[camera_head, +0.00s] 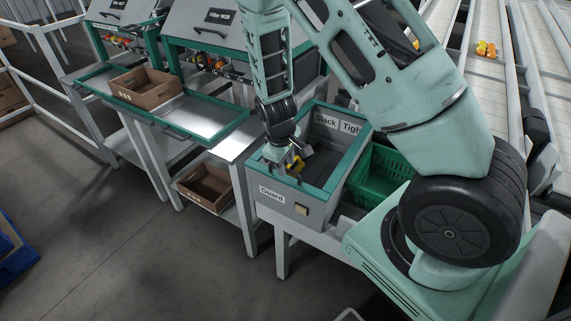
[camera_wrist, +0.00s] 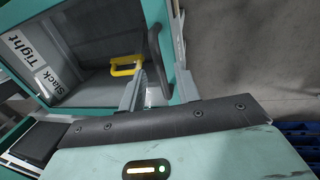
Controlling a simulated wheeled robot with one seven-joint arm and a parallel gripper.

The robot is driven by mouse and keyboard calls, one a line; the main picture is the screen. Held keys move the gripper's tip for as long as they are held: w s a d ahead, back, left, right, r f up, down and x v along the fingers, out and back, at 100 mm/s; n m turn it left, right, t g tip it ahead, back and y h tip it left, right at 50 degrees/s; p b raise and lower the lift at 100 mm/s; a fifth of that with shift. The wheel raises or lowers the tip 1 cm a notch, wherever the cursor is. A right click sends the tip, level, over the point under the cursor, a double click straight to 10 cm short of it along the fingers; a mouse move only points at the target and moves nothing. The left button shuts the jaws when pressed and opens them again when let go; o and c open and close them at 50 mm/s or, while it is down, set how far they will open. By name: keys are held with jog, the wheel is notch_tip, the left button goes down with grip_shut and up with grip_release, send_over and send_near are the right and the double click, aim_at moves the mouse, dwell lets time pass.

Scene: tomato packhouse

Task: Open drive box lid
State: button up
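The drive box (camera_head: 279,199) is a grey box with a "Guard" label on its front. Its lid (camera_head: 345,164) has a teal frame around a see-through panel and looks closed; it fills the upper left of the wrist view (camera_wrist: 97,102). A dark bar handle (camera_wrist: 154,50) stands along the lid's edge. A yellow lever (camera_wrist: 124,66) and "Slack" and "Tight" labels show inside. My gripper (camera_head: 287,164) is low over the box's near left side. In the wrist view its fingers (camera_wrist: 163,82) are apart, with the handle's near end between them; contact cannot be told.
A green crate (camera_head: 372,178) stands right of the box. Filler benches with a cardboard box (camera_head: 146,88) are at the left, and another box (camera_head: 206,186) sits on a low shelf. Conveyor lanes (camera_head: 487,75) run at the right. The floor at front left is clear.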

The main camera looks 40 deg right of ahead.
jog(key=shift+f, duration=0.3)
